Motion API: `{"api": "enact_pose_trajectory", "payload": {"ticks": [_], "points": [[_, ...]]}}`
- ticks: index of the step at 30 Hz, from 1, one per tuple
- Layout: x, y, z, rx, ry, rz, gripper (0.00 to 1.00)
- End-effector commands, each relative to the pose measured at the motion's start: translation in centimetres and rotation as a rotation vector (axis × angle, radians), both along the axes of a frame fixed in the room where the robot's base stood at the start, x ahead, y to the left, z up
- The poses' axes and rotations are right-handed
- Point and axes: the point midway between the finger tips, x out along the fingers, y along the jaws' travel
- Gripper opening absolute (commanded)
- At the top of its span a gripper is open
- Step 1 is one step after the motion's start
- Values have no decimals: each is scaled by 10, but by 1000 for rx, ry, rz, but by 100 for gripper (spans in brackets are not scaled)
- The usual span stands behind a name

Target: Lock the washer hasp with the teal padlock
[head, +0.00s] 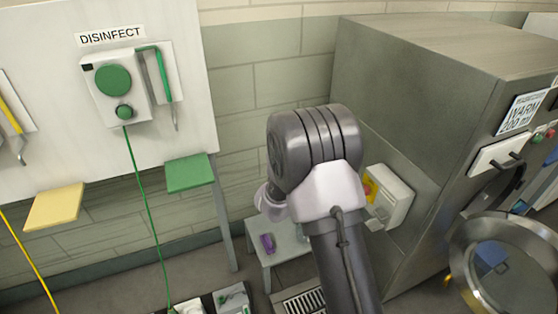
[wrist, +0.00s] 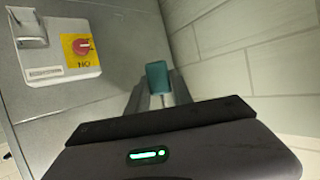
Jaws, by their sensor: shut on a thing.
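The teal padlock (wrist: 157,78) is pinched between the fingertips of my gripper (wrist: 160,90), ahead of the wrist camera. Its shackle is not clear to me. A pale switch box (wrist: 58,60) on the washer's grey side panel shows to the left of the padlock, with a red knob on a yellow plate. A metal hasp-like part (wrist: 28,27) juts from the box; whether it is closed is unclear. The padlock is apart from it. In the head view the box (head: 397,196) is right of my arm, which hides my gripper and the padlock.
A small grey stool (head: 285,246) with a purple object (head: 267,243) stands below my arm. The washer (head: 420,100) has its round door (head: 505,262) open at right. A green shelf (head: 188,173) and yellow shelf (head: 55,207) stick out from the white panel at left.

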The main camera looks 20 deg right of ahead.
Motion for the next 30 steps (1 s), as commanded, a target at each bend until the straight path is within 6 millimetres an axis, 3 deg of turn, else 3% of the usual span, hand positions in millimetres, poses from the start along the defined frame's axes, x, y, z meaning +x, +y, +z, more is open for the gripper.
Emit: {"api": "enact_pose_trajectory", "payload": {"ticks": [1, 6, 12, 18, 30], "points": [[-6, -16, -22, 2, 10, -85, 0], [-46, -67, -94, 5, 24, -397, 0], [-103, -95, -157, -3, 32, -666, 0], [-131, -103, -180, -11, 33, -773, 0], [-133, -102, -183, -9, 33, -781, 0]]}}
